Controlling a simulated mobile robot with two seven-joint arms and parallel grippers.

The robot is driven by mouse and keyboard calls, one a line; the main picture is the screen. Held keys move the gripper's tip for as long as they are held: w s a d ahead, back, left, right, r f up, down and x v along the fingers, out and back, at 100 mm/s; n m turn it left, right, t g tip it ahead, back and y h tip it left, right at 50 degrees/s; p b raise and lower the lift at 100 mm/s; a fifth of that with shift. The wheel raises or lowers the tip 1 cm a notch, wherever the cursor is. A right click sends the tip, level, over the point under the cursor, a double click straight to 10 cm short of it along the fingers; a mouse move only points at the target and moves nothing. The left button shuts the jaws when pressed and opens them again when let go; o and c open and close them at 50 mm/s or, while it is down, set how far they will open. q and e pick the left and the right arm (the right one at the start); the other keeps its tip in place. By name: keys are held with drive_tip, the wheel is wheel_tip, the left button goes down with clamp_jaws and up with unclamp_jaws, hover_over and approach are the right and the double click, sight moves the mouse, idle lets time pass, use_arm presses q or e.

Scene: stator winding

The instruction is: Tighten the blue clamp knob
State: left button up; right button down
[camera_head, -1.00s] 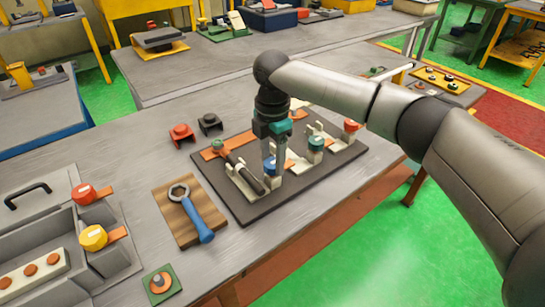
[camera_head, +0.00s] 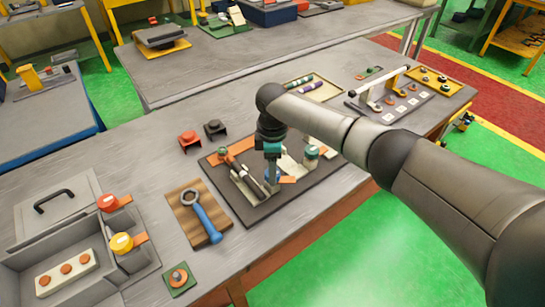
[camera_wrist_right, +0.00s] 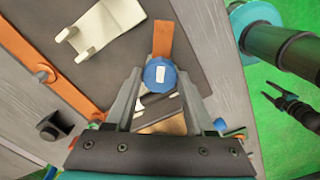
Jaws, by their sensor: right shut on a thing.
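The blue clamp knob (camera_wrist_right: 158,76) has a white mark on its top. It sits between the fingers of my right gripper (camera_wrist_right: 160,80), which is shut on it. An orange bar (camera_wrist_right: 163,38) extends from beside the knob. In the head view my right gripper (camera_head: 272,180) points down over the dark fixture board (camera_head: 252,216) and hides most or all of the knob. A small dark two-pronged part (camera_wrist_right: 285,103), perhaps my left gripper, shows over the floor in the right wrist view; its state is unclear.
A clamp with a teal knob (camera_head: 311,152) stands just right of my gripper. A dark-handled toggle clamp (camera_head: 247,177) is close on the left. A blue wrench (camera_head: 206,217) lies on a wooden board further left. Red (camera_head: 188,139) and black (camera_head: 215,129) parts stand behind.

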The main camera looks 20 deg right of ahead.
drive_tip(key=m+p, duration=0.2)
drive_tip(key=shift+r+m, duration=0.25)
drive_tip(key=shift+m, duration=0.15)
drive_tip(key=m+p, duration=0.2)
drive_tip(key=m, duration=0.1)
drive_tip(key=shift+m+p, duration=0.3)
drive_tip(key=shift+p, duration=0.05)
drive_tip(key=m+p, duration=0.1)
drive_tip(key=m, duration=0.2)
drive_tip(key=shift+w+m+p, duration=0.1)
drive_tip(key=shift+m+p, duration=0.2)
drive_tip(key=m+p, duration=0.1)
drive_tip(key=m, duration=0.3)
drive_tip(key=shift+w+m, duration=0.1)
drive_tip(key=shift+m, duration=0.2)
drive_tip(key=m+p, duration=0.1)
drive_tip(key=m, duration=1.1)
drive_tip(key=shift+w+m+p, duration=0.1)
drive_tip(key=shift+m+p, duration=0.3)
